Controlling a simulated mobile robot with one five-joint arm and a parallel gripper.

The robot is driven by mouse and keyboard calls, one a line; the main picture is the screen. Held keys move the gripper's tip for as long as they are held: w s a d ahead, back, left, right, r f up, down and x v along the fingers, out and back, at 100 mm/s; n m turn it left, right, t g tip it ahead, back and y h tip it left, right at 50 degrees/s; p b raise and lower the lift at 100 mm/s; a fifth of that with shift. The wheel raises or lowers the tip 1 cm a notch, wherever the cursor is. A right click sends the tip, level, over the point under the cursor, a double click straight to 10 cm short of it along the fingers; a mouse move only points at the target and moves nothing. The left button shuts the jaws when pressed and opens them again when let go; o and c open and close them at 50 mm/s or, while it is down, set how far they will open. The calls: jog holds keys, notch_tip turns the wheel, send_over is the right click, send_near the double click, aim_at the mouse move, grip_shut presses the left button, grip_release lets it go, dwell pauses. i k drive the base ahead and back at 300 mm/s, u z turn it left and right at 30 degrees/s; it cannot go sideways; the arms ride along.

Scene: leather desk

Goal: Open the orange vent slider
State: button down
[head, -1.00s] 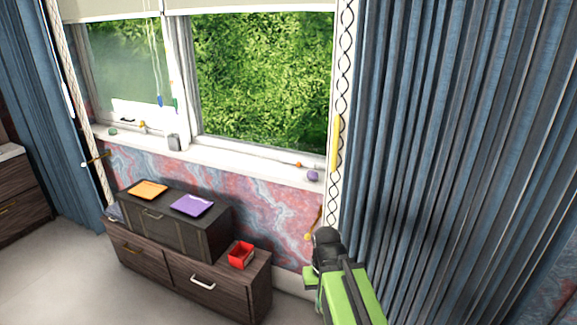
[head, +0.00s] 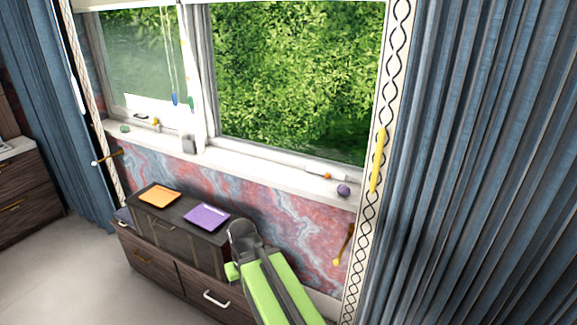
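The orange vent slider (head: 326,176) is a small orange knob on a white strip along the bottom rail of the right window pane, near its right end. It is small here, and I cannot tell its exact position along its track. My green arm with a dark rounded joint rises from the bottom of the head view, in front of the dark cabinet. It is below and left of the slider in the picture and apart from it. No gripper fingers can be made out.
A purple ball-like object (head: 343,191) sits on the white sill (head: 250,172) right of the slider. An orange tray (head: 160,198) and a purple tray (head: 207,216) lie on the cabinet (head: 180,238). A blue curtain (head: 480,180) hangs at the right. Open floor (head: 75,265) shows at the lower left.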

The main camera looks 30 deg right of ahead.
aim_at(327, 175)
jog(key=u, duration=0.05)
jog(key=i, duration=1.6)
jog(key=z, duration=0.6)
